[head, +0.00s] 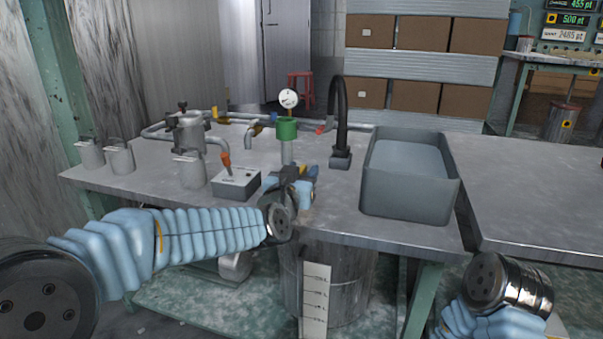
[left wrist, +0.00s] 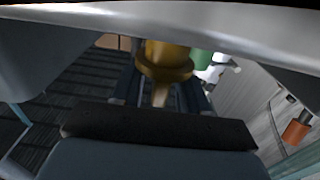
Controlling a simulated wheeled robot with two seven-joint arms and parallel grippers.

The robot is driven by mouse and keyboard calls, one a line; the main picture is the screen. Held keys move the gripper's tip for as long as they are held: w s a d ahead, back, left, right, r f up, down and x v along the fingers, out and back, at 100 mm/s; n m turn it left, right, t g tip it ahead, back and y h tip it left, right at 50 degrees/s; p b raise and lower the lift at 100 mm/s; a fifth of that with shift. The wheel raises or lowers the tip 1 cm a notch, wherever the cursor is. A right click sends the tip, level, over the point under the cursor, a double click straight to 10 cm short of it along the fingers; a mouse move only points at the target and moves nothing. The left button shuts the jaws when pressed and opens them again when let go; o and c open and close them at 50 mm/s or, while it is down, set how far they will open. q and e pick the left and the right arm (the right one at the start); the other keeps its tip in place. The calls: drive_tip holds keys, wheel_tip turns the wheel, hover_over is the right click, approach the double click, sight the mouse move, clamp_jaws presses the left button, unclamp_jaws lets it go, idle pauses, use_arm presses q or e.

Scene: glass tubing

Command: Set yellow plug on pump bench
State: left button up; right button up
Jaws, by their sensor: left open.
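The yellow plug (left wrist: 165,62) shows in the left wrist view, between the two fingers of my left gripper (left wrist: 160,95). It has a wide round flange and a narrower, paler stem. In the head view only a small yellow patch (head: 311,169) shows by the fingers. My left gripper (head: 291,184) is open, over the front part of the grey metal-topped bench (head: 335,208); whether the plug touches the bench or a finger I cannot tell. My right arm shows at the bottom right of the head view, but its gripper is out of frame.
A grey control box (head: 236,184) stands left of my left gripper. A green-collared tube with a gauge (head: 288,99) stands behind it. A black curved spout (head: 341,120) and a grey basin (head: 410,190) are to the right. Several metal canisters (head: 120,158) line the left side.

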use_arm(q)
drive_tip(key=shift+r, duration=0.3)
drive_tip(key=p+v, duration=0.1)
drive_tip(key=v, duration=1.1)
